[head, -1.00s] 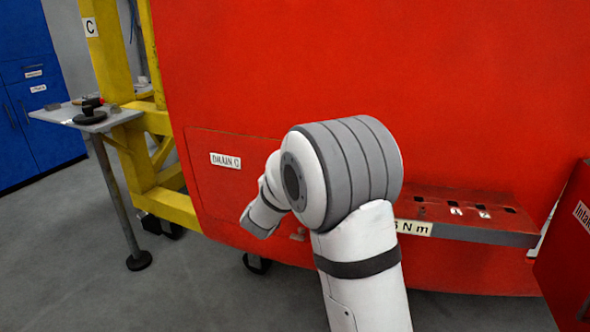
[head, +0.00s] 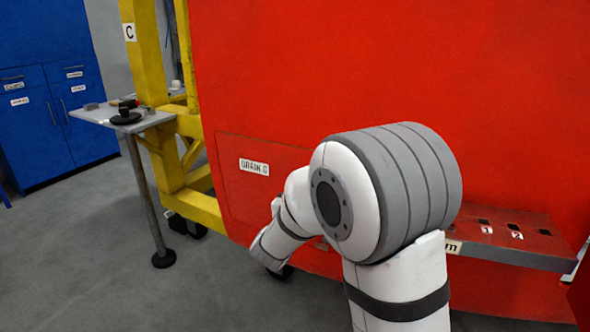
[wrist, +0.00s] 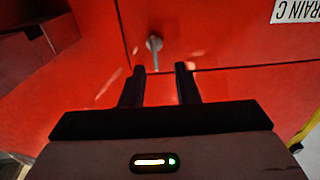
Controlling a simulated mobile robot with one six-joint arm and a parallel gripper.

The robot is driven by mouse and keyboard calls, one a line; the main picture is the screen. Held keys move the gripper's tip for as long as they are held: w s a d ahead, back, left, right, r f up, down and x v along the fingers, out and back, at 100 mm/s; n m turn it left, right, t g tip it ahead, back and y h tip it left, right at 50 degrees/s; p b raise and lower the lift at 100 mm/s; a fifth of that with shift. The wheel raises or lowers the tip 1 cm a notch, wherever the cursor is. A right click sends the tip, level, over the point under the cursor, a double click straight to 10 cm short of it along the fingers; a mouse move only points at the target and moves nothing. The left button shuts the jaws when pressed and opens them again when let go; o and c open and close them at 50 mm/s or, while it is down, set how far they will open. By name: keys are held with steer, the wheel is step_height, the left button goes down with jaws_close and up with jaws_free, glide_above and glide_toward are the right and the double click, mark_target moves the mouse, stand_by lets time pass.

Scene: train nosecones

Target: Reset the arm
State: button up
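My arm (head: 400,195) stands bent in front of a large red nosecone (head: 330,70) in the head view. Its forearm points down and left, and my gripper is hard to make out there. In the wrist view my gripper (wrist: 160,68) has its two dark fingers apart, with nothing held between them. A small metal pin or handle (wrist: 154,46) on the red surface shows just beyond the fingertips. I cannot tell how far off it is. A panel labelled "DRAIN C" (head: 228,185) lies left of the forearm.
A grey stand table (head: 95,113) with a dark tool (head: 126,115) is at the left. A yellow frame (head: 150,60) and blue cabinets (head: 40,130) are behind. A red slotted ledge (head: 540,250) sticks out at right. Grey floor (head: 80,260) is clear at lower left.

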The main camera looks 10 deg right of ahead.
steer(key=s+a+r+n+g+y+p, duration=0.3)
steer(key=s+r+n+g+y+p, duration=0.15)
steer(key=s+r+y+p, duration=0.45)
steer(key=s+d+g+p, duration=0.2)
steer(key=s+d+g, duration=0.1)
steer(key=s, duration=0.8)
steer(key=s+d+n+g+p, duration=0.1)
steer(key=s+d+g+p, duration=0.2)
steer(key=s, duration=0.9)
steer(key=d+g, duration=0.1)
steer(key=g, duration=0.2)
steer(key=shift+d, duration=0.2)
